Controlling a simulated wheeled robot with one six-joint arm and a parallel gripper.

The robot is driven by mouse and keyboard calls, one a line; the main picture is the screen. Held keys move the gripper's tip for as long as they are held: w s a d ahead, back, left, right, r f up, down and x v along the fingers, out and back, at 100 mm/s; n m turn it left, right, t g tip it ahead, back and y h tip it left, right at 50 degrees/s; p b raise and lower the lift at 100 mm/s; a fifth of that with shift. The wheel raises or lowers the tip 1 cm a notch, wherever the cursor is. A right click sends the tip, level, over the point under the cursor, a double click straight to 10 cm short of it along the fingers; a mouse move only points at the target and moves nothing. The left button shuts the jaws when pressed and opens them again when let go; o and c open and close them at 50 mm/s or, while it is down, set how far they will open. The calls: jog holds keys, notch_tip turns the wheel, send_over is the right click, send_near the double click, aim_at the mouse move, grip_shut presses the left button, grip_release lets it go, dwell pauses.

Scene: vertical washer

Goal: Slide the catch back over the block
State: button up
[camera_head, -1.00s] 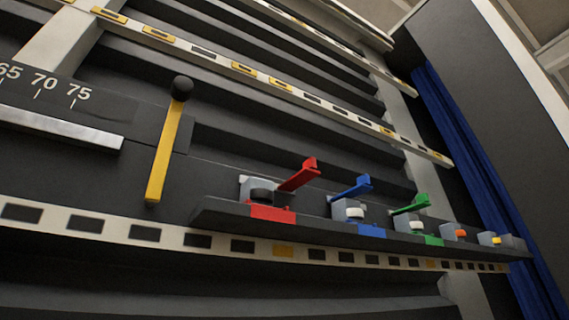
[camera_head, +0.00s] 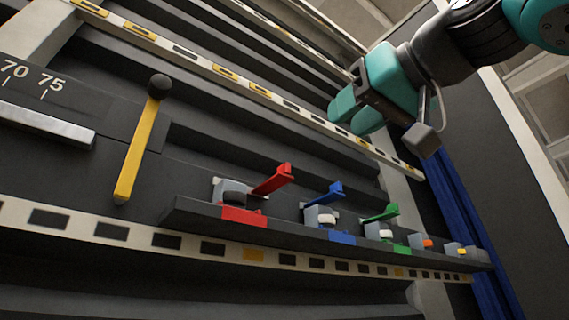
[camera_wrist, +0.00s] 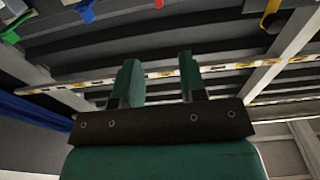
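A dark shelf (camera_head: 290,232) carries a row of small grey blocks. The first block (camera_head: 231,190) has a raised red lever (camera_head: 272,180), the second a raised blue lever (camera_head: 325,195), the third a green lever (camera_head: 380,213). The farther two blocks show orange (camera_head: 428,243) and yellow (camera_head: 462,250) parts without raised levers. I cannot tell which part is the catch. My gripper (camera_head: 352,114) is above and right of the row, apart from it. In the wrist view its two teal fingers (camera_wrist: 160,65) stand apart with nothing between; the green (camera_wrist: 12,32), blue (camera_wrist: 85,8) levers show upper left.
A yellow lever with a black knob (camera_head: 140,140) stands left of the shelf. A scale with a metal bar (camera_head: 45,123) lies farther left. Slotted white rails (camera_head: 300,108) cross the panel. A blue curtain (camera_head: 455,205) hangs at the right.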

aim_at(287, 163)
jog(key=p+x, duration=0.6)
jog(key=x, duration=0.9)
jog(key=shift+w+a+f, duration=0.1)
jog(key=shift+w, duration=0.1)
jog(key=shift+w+a+f, duration=0.1)
jog(key=shift+w+a, duration=0.2)
jog(key=shift+w, duration=0.1)
grip_shut()
